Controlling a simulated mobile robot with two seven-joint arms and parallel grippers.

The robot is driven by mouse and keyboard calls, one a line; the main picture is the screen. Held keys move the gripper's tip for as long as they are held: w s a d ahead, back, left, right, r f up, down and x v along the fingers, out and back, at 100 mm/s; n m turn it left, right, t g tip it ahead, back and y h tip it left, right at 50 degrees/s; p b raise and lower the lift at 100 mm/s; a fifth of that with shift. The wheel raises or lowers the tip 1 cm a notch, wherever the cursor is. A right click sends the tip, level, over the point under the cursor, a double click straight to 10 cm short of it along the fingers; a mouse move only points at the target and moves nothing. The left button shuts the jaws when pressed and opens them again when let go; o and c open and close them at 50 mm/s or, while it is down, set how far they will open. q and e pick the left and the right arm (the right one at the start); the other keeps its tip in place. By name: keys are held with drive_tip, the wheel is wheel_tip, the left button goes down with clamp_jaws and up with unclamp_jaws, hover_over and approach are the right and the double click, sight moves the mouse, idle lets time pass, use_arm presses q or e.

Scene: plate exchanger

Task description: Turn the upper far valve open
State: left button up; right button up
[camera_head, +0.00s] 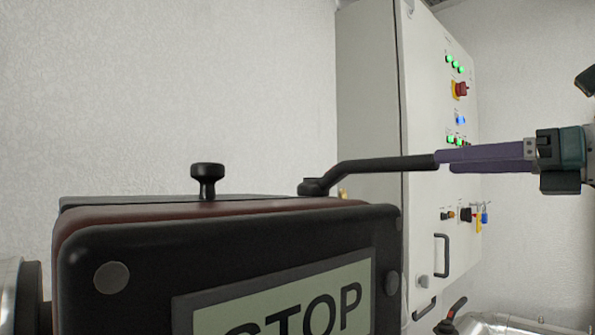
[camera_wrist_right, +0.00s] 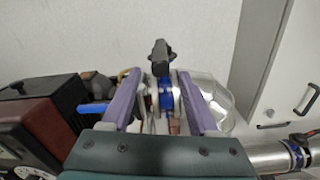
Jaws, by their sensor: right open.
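A black valve lever (camera_head: 385,164) rises from a pivot behind the dark box in the head view and runs right to my right gripper's purple fingers (camera_head: 440,161). Its far end meets or overlaps the fingertips in that view. In the right wrist view, the black lever (camera_wrist_right: 160,58) stands above a blue valve body (camera_wrist_right: 166,95). It shows between the two purple fingers (camera_wrist_right: 160,78), which are spread with gaps on both sides. Contact cannot be made out. The valve's body is hidden behind the box in the head view. My left gripper is not in view.
A dark box with a STOP sign (camera_head: 230,235) fills the front, with a black knob (camera_head: 208,178) behind its top. A white control cabinet (camera_head: 375,110) stands behind the lever. Another black handle (camera_head: 452,312) and silver piping (camera_head: 500,324) lie lower right.

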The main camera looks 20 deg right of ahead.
sight(400, 165)
drive_tip(key=w+p, duration=0.2)
drive_tip(key=w, duration=0.1)
drive_tip(key=shift+a+r+p, duration=0.35)
drive_tip(key=shift+a+p, duration=0.05)
drive_tip(key=p+x, duration=0.5)
drive_tip(key=shift+w+a+f, duration=0.1)
drive_tip(key=shift+w+a, duration=0.05)
drive_tip(key=shift+w+a+f, duration=0.25)
drive_tip(key=shift+w, duration=0.15)
